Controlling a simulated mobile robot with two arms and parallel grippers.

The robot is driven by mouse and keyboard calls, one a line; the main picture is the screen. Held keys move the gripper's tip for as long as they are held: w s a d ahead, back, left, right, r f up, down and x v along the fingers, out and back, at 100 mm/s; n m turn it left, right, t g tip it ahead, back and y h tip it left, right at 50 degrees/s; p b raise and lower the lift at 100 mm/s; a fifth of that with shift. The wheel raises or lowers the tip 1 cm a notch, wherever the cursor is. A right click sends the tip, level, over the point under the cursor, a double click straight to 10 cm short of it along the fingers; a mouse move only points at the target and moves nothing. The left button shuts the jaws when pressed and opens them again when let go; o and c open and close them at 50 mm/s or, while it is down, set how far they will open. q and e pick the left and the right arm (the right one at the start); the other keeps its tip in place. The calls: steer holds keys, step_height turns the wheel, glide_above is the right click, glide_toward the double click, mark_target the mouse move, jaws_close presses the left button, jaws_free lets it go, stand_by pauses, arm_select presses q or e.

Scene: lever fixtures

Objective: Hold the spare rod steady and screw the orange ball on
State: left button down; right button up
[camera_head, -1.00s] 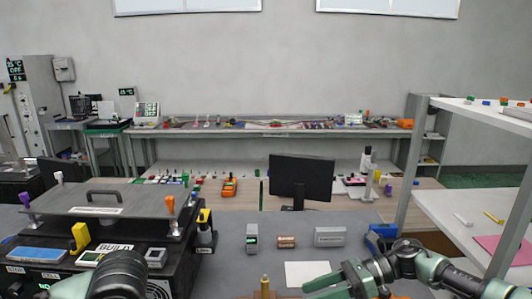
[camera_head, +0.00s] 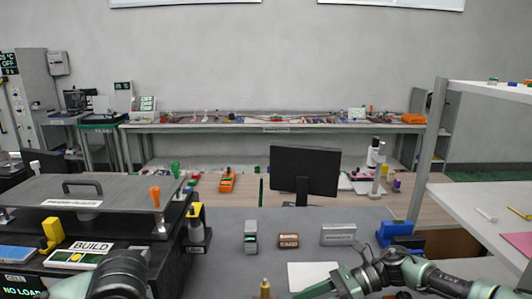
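A brass-coloured upright piece (camera_head: 265,290) with a narrow tip stands at the bottom edge; it may be the spare rod, and its lower part is cut off. An orange knob (camera_head: 155,193) stands on a thin stem at the right front of the black fixture; I cannot tell whether it is the orange ball. My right gripper (camera_head: 318,290) is at the bottom edge, right of the brass piece and apart from it. Its tips are partly cut off, so its opening is unclear. My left arm enters at bottom left; its gripper is out of view.
The black fixture (camera_head: 160,252) with a grey plate fills the left. A white sheet (camera_head: 312,274), a brown block (camera_head: 288,241), a grey box (camera_head: 338,235) and blue bins (camera_head: 395,232) lie on the grey table. A shelf (camera_head: 480,215) stands at right.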

arm_select(q)
steer(key=shift+w+r, duration=0.1)
steer(key=shift+r, duration=0.2)
arm_select(e)
steer(key=shift+x, duration=1.25)
steer(key=shift+a+f, duration=0.15)
steer(key=shift+a, duration=0.05)
jaws_close()
steer(key=shift+w, duration=0.1)
arm_select(q)
steer(key=w+d+r, duration=1.5)
steer(key=w+d, duration=0.3)
steer(key=shift+w+d, duration=0.25)
steer(key=shift+d, duration=0.15)
